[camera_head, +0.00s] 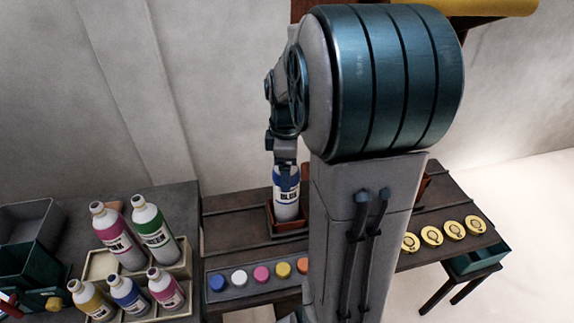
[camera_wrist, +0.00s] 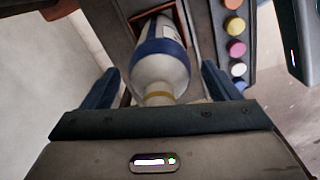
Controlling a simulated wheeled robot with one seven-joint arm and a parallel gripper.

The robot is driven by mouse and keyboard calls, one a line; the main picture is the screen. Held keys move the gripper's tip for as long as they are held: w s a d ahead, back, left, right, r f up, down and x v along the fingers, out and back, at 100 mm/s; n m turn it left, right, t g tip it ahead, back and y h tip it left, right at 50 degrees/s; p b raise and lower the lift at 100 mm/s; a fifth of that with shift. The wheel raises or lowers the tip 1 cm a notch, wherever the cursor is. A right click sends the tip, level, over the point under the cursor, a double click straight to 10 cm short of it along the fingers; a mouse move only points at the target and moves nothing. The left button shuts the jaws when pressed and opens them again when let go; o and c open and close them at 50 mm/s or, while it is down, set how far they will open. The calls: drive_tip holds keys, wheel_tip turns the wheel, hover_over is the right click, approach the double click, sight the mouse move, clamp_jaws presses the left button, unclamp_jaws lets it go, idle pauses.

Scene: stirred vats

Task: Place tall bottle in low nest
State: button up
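A white bottle with a blue label marked BLEU (camera_head: 287,208) stands in a reddish-brown nest (camera_head: 292,231) on the dark bench. In the wrist view the bottle (camera_wrist: 160,72) points its neck at the camera, and its base end is inside the nest's frame (camera_wrist: 181,17). My gripper (camera_head: 286,178) is above the nest, with its blue fingers around the bottle's upper part. In the wrist view my gripper (camera_wrist: 160,78) has a finger on each side of the bottle, with a visible gap on both sides. The bottle's foot is hidden by the nest wall.
A cream tray (camera_head: 182,268) at left holds several bottles, pink and green ones (camera_head: 153,232) behind smaller ones. A row of coloured buttons (camera_head: 261,274) lines the bench front. Yellow discs (camera_head: 432,236) lie at right. My arm hides the bench's middle.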

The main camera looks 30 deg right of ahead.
wheel_tip(320, 180, up, 11)
drive_tip(key=shift+r, duration=0.1)
drive_tip(key=shift+a+r, duration=0.1)
drive_tip(key=shift+r, duration=0.4)
drive_tip(key=s+a+f+m+t, duration=0.3)
drive_tip(key=s+a+f+m, duration=0.4)
drive_tip(key=s+a+m, duration=0.4)
drive_tip(key=shift+s+a+f+m, duration=0.35)
drive_tip(key=shift+s+m, duration=0.05)
drive_tip(key=shift+s, duration=0.4)
